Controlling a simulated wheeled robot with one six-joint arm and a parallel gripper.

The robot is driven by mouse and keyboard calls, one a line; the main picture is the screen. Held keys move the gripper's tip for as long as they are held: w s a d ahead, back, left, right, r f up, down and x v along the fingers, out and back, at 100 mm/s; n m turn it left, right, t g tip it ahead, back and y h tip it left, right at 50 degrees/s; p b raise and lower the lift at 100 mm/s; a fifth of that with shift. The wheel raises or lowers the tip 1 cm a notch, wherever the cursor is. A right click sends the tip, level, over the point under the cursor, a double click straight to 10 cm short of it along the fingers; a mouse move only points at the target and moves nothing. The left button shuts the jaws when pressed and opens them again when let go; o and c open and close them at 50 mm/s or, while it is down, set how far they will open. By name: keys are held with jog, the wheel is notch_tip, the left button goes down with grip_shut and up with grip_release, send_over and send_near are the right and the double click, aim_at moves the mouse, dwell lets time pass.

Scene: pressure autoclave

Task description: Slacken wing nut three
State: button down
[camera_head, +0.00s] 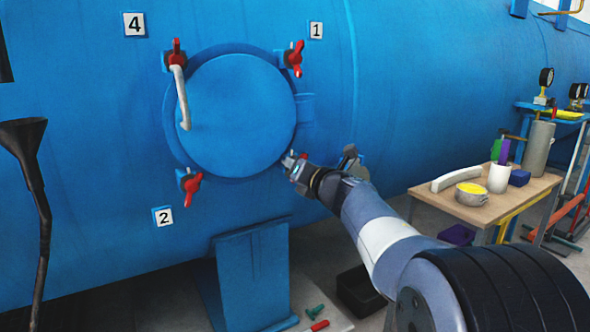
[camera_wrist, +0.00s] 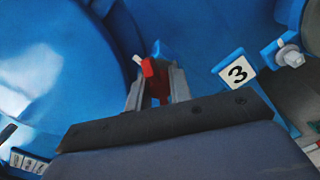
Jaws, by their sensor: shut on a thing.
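The round blue hatch (camera_head: 240,115) on the autoclave has a red wing nut at each of its corners. Wing nut three (camera_wrist: 155,80) is red, beside the label 3 (camera_wrist: 239,71) in the wrist view. My gripper (camera_head: 292,162) is at the hatch's lower right, and in the wrist view its two fingers (camera_wrist: 156,88) are shut on this wing nut from both sides. In the head view my gripper mostly hides the nut. Wing nut one (camera_head: 294,58), wing nut two (camera_head: 190,187) and wing nut four (camera_head: 176,52) are clear of my gripper.
A white handle (camera_head: 181,97) stands out from the hatch's left side. A blue support (camera_head: 252,275) is below. A wooden table (camera_head: 480,207) with a pot (camera_head: 471,194) and a white cup (camera_head: 498,178) stands at right. A dark bin (camera_head: 360,291) lies on the floor.

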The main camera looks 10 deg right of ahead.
dwell(0.4)
jog(key=c, duration=1.3)
grip_release()
jog(key=p+v, duration=0.1)
jog(key=v, duration=0.9)
jog(key=shift+s+d, duration=0.15)
jog(key=shift+s, duration=0.25)
jog(key=shift+w, duration=0.15)
jog(key=b+x, duration=0.1)
jog(key=x, duration=0.9)
jog(key=shift+w, duration=0.3)
